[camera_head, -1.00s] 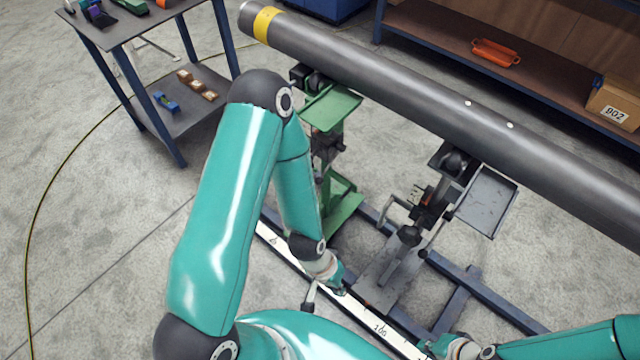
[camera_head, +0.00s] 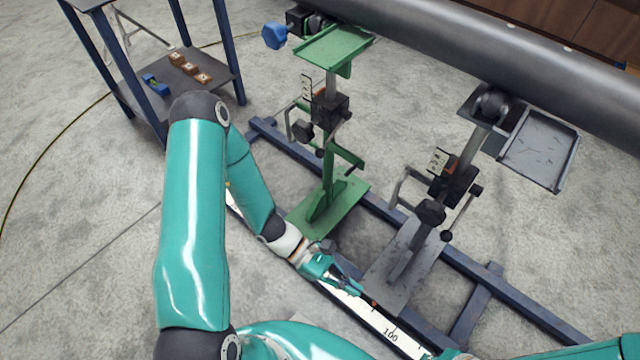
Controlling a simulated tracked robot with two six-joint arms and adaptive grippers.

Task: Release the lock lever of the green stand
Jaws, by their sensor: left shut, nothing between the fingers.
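The green stand (camera_head: 328,205) stands upright left of the grey stand, with a green tray (camera_head: 335,45) on top and a green foot plate. A black clamp block (camera_head: 328,108) sits on its post, with a crank handle and small dark knobs around it. Which of these is the lock lever I cannot tell for sure. My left gripper (camera_head: 370,302) is shut and empty, low over the white scale, below and right of the green foot plate and apart from the green stand. Of my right gripper (camera_head: 447,354), only a bit shows at the bottom edge; its fingers are hidden.
A large dark pipe (camera_head: 450,40) runs across the top above both stands. The grey stand (camera_head: 400,270) with its side tray (camera_head: 540,148) is at the right. Blue rails (camera_head: 380,205) and a white scale (camera_head: 390,335) lie low. A cart (camera_head: 180,85) stands upper left.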

